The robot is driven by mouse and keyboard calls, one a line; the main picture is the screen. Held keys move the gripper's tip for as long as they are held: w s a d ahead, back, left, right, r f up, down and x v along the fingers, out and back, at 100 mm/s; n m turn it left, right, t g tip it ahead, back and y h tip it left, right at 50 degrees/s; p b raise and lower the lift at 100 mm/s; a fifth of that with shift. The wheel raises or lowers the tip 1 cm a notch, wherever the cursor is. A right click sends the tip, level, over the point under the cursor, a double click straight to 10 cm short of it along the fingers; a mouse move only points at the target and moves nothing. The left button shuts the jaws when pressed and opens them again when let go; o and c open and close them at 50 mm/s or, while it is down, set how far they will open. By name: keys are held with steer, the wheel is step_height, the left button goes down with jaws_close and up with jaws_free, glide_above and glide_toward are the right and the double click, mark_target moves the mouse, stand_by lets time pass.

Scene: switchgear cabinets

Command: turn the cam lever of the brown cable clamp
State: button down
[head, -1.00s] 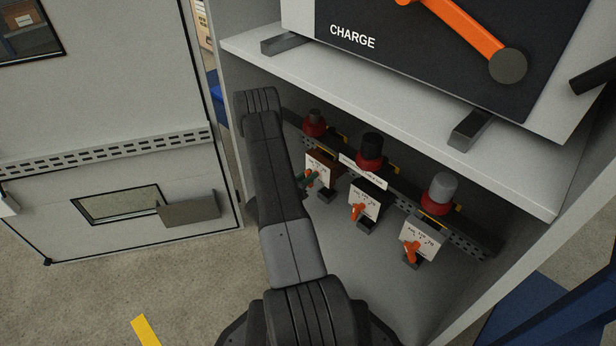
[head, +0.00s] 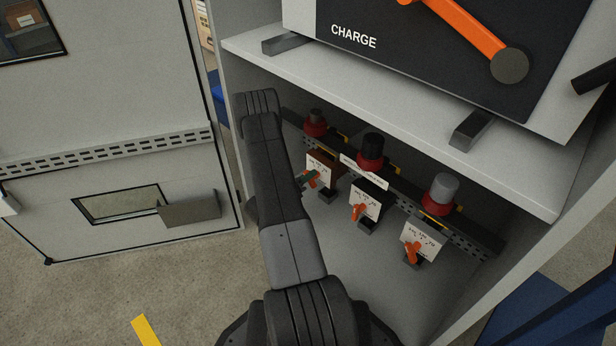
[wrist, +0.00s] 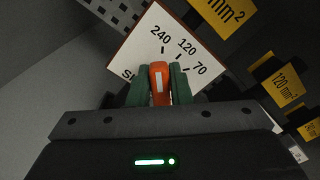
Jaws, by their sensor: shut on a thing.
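The brown cable clamp (head: 325,160) is the leftmost of three clamps on the rail in the cabinet's lower bay. Its white scale plate (head: 319,172) also shows in the wrist view (wrist: 150,45), with marks 240, 120 and 70. Its orange cam lever (wrist: 160,84), with a white stripe, stands between the green fingers of my gripper (wrist: 160,88). My gripper is shut on the lever. In the wrist view the lever points up, towards the 240 and 120 side of the scale. In the head view my arm partly hides the gripper (head: 308,181).
Two more clamps with orange levers (head: 357,212) (head: 411,251) stand to the right. Cable ends (head: 371,150) (head: 441,190) rise behind them. A shelf (head: 400,115) hangs above, bearing the CHARGE unit (head: 440,55). The cabinet door (head: 110,110) stands at left.

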steer(key=n, duration=0.5)
steer(key=shift+w+a+f+n, duration=0.1)
steer(key=shift+a+f+n, duration=0.05)
steer(key=shift+f+n, duration=0.25)
stand_by(0.4)
steer(key=c, duration=1.4)
jaws_free()
steer(key=shift+o, duration=0.2)
steer(key=p+v, duration=0.3)
steer(key=v, duration=1)
steer(key=shift+s+a+p, duration=0.25)
steer(key=shift+s+p, duration=0.05)
steer(key=shift+w, duration=0.1)
steer(key=b+x, duration=0.3)
steer(key=x, duration=1)
steer(key=shift+w+d, duration=0.25)
steer(key=shift+d, duration=0.05)
